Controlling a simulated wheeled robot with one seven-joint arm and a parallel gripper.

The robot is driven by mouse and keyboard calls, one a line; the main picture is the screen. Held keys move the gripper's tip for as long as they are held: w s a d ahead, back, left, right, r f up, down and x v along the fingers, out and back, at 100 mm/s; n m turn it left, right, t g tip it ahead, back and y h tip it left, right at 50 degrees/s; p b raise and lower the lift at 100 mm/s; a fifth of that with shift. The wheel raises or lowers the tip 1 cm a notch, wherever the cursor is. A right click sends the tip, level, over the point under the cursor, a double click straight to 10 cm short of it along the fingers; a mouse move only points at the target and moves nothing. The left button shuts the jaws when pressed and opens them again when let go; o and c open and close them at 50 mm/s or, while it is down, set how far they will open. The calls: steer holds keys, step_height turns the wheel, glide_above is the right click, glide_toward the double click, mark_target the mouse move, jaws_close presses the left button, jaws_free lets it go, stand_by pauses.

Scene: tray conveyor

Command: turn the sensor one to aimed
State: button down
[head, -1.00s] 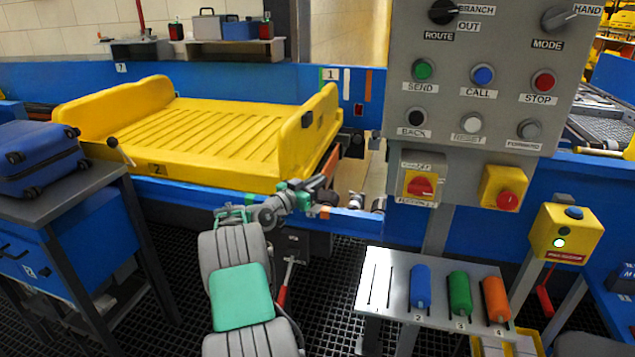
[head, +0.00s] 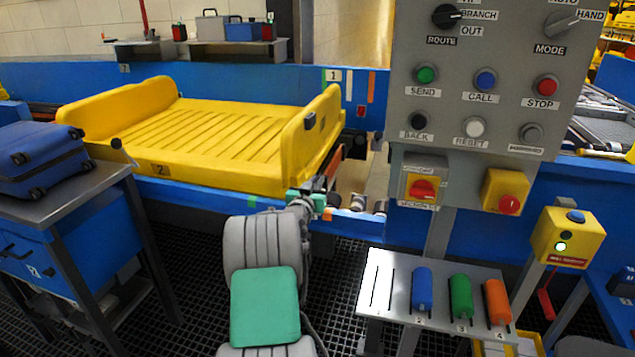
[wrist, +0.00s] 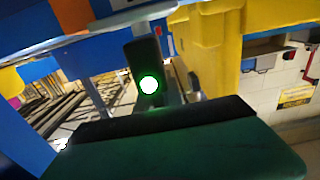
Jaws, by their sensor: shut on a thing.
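My gripper (head: 322,190) is at the near conveyor rail, just below the right end of the yellow tray. It is shut on what looks to be sensor one, which my gripper mostly hides in the head view. In the wrist view, sensor one (wrist: 142,58) is a dark upright housing with a lit green lamp, just beyond the dark green gripper body (wrist: 180,145). Across the belt, a small red spot (head: 361,111) shows on the blue far wall below a label 1. I cannot tell how exactly the sensor lines up with it.
The ribbed yellow tray (head: 220,135) fills the conveyor to the left of my gripper. A grey control panel (head: 480,60) stands to the right, with a small rack (head: 385,285) below it. A blue suitcase (head: 38,158) lies on a stand at left.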

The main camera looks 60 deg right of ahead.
steer(key=c, duration=1.5)
jaws_free()
steer(key=a, duration=0.5)
steer(key=s+a, duration=0.1)
steer(key=a, duration=0.1)
steer(key=shift+s+a, duration=0.1)
steer(key=shift+a, duration=0.25)
